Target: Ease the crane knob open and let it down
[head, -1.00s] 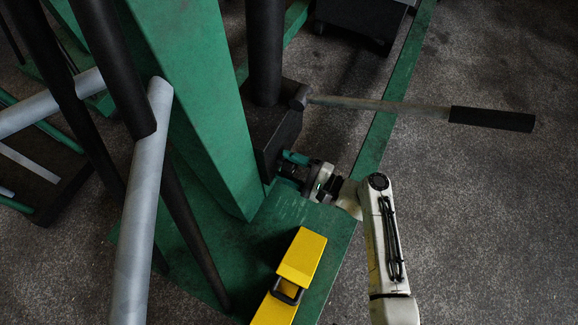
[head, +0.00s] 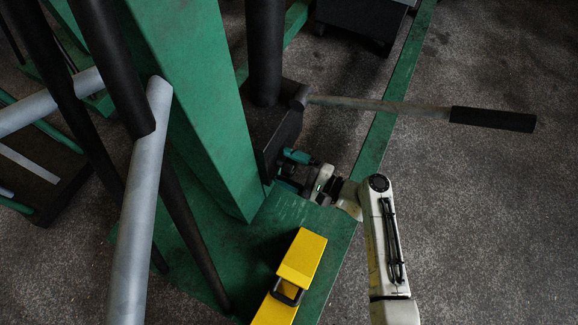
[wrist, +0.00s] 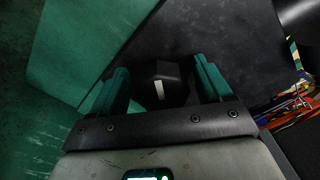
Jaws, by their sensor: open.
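The crane knob (wrist: 172,76) is a dark, faceted knob with a white mark on its face, on the black pump block (head: 270,135) at the foot of the green mast. My gripper (wrist: 162,80) is open, with one teal finger on each side of the knob and dark gaps showing between. I cannot tell how far the fingertips reach along the knob. In the head view my gripper (head: 287,168) is low beside the block, and it hides the knob.
A pump handle (head: 410,108) with a black grip sticks out right above my arm. The green mast (head: 190,100) rises close on the left. A yellow part (head: 302,257) lies on the green base in front. Open floor is at right.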

